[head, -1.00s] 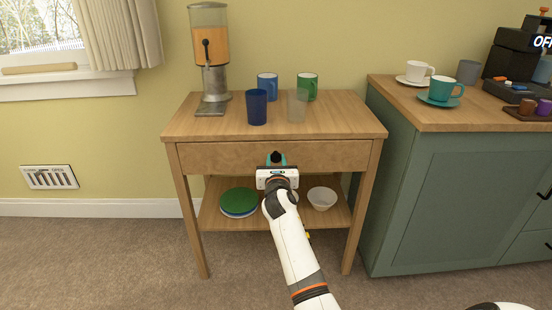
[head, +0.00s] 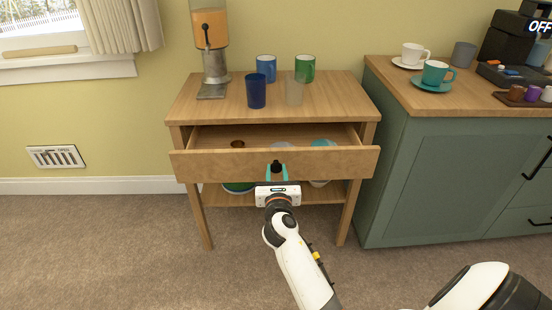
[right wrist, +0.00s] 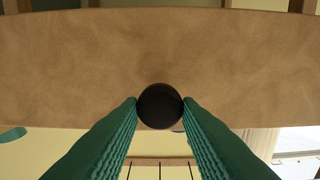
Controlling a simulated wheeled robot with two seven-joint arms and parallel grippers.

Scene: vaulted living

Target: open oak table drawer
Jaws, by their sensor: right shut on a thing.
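The oak table (head: 340,100) stands against the wall. Its drawer (head: 220,164) is pulled partly out, and its inside shows with a few items in it. A round black knob (right wrist: 160,106) sits at the middle of the drawer front in the right wrist view; it also shows in the head view (head: 277,166). My right gripper (head: 277,175) is at the drawer front with its teal fingers shut on the knob, one on each side. My left gripper is not in view.
On the tabletop stand a juice dispenser (head: 212,50), a dark blue cup (head: 256,91), a blue mug (head: 266,67), a green mug (head: 305,68) and a clear cup (head: 294,92). A green cabinet (head: 430,170) stands close on the right. Carpet in front is clear.

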